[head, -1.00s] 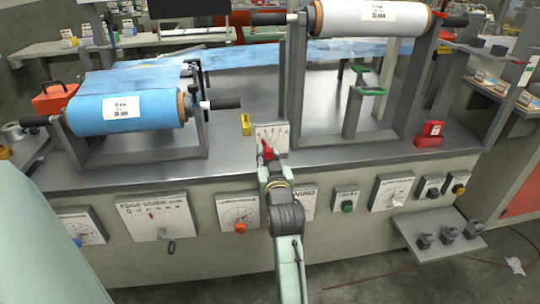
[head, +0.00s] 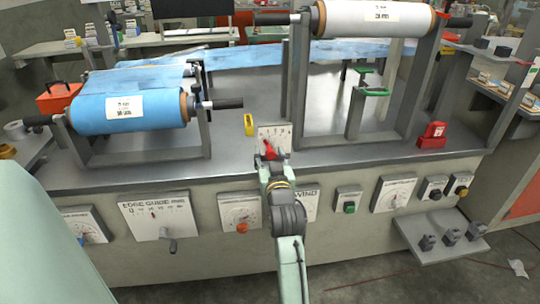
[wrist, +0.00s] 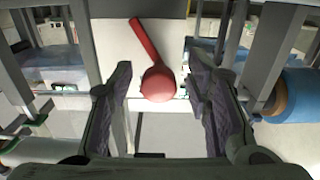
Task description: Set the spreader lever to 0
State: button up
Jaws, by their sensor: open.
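The spreader lever (head: 268,149) is red and stands in front of a small white scale plate (head: 282,133) at the front edge of the machine top. The plate's marks are too small to read. In the wrist view the lever's round red knob (wrist: 157,84) is close to the camera, and its shaft leans up and to the left. My gripper (wrist: 158,72) is open, with one dark finger on each side of the knob and visible gaps between. In the head view my gripper (head: 270,163) is just below the lever, and its fingers are hard to make out.
A blue film roll (head: 130,110) stands left and a white roll (head: 375,18) at upper right, both on metal frames. A yellow block (head: 249,124) is just left of the plate. A red device (head: 432,135) sits at the right. Dials and buttons line the front panel.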

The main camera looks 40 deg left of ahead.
jog(key=v, duration=1.2)
dwell(0.4)
